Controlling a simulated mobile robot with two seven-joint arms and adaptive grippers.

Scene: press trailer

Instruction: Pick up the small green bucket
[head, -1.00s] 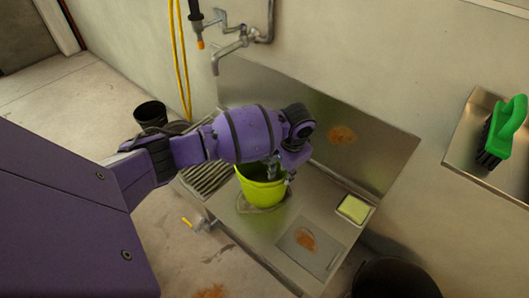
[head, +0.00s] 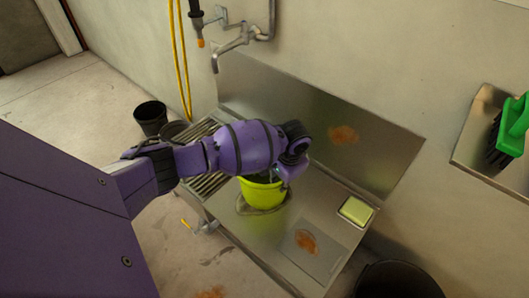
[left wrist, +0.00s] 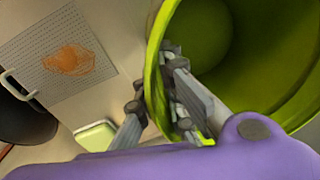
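The small green bucket (head: 262,194) stands upright on the metal sink counter (head: 250,232) in the head view. My left arm covers its top from above. In the left wrist view the bucket (left wrist: 262,50) fills the upper right, and I look into its open mouth. My left gripper (left wrist: 153,78) straddles the near wall, one finger outside and one inside the rim. The fingers are apart, with the wall between them; firm contact is not clear. In the head view the left gripper (head: 285,172) is mostly hidden behind its own wrist. My right gripper is not in view.
A yellow sponge (head: 356,211) lies at the counter's right edge. A dark bin (head: 398,280) stands below it. A metal backsplash (head: 320,125) and tap (head: 232,46) are behind. A green brush (head: 512,128) is on a wall shelf, and a black pot (head: 150,117) is on the left.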

